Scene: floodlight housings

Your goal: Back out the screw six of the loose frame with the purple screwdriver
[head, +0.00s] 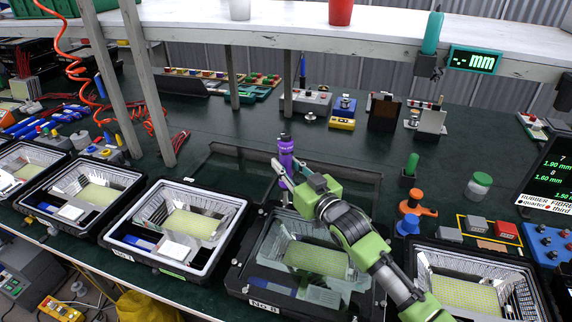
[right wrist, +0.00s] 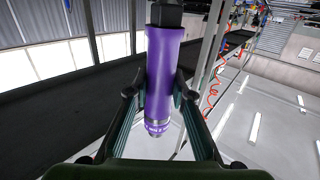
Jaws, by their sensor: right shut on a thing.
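The purple screwdriver (head: 286,152) stands roughly upright in the head view. My right gripper (head: 291,174) is shut on it, over the far left corner of a housing with a black frame (head: 240,276) and a clear pane. In the right wrist view the purple body (right wrist: 159,75) sits between the two fingers of the gripper (right wrist: 158,97). The screwdriver's tip and the screw under it are hidden or too small to tell, so I cannot see whether they touch. My right arm covers part of the frame's right side. My left gripper is not in view.
Other open housings stand left (head: 172,226) and right (head: 476,284) of this one. An orange-and-blue tool (head: 412,208), a green-capped jar (head: 479,185) and small blocks (head: 476,224) are at the right. A shelf (head: 400,32) with a readout (head: 474,60) runs behind.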

